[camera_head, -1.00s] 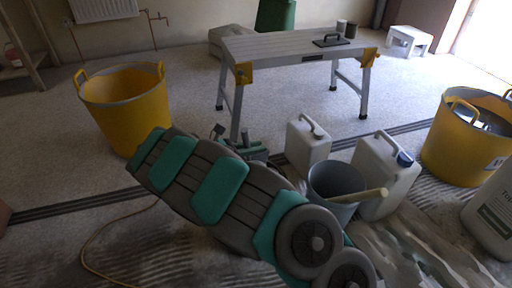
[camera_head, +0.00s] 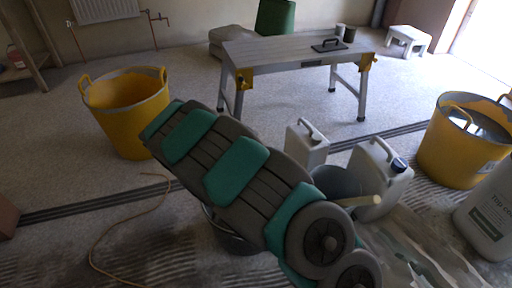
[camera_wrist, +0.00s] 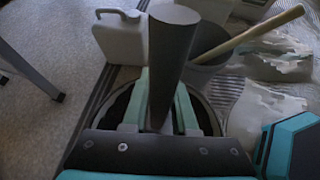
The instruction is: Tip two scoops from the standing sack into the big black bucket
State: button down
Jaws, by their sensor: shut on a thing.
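My gripper (camera_wrist: 160,115) is shut on a dark grey cylindrical handle (camera_wrist: 173,55) that stands up between its teal fingers in the wrist view. What the handle's far end carries is hidden. A dark round bucket (camera_head: 232,243) shows partly below my arm in the head view. Its rim (camera_wrist: 213,115) also shows around and under my fingers in the wrist view; its contents are mostly hidden. My arm hides the gripper in the head view.
A grey bucket (camera_head: 330,180) with a wooden stick and two white canisters (camera_head: 307,145) (camera_head: 384,172) stand close by. Yellow tubs are at left (camera_head: 128,115) and right (camera_head: 462,148). A work platform (camera_head: 290,50) stands behind. A cord lies on the floor at left.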

jog(key=r+y+p, duration=0.1)
jog(key=p, duration=0.1)
jog(key=g+y+p, duration=0.1)
jog(key=y+p, duration=0.1)
jog(key=p, duration=0.1)
jog(key=shift+r, duration=0.4)
jog(key=shift+f+m+y, duration=0.15)
jog(key=shift+m+y, duration=0.15)
jog(key=shift+y, duration=0.2)
jog(key=shift+r+m+g+y, duration=0.1)
jog(key=shift+r+g+y, duration=0.25)
jog(key=shift+y, duration=0.8)
jog(key=shift+r+m+g+y, duration=0.1)
jog(key=shift+r+g+y, duration=0.3)
jog(key=shift+y, duration=0.7)
jog(key=shift+r+m+g+y, duration=0.1)
jog(key=shift+r+g+y, duration=0.25)
jog(key=shift+y, duration=0.8)
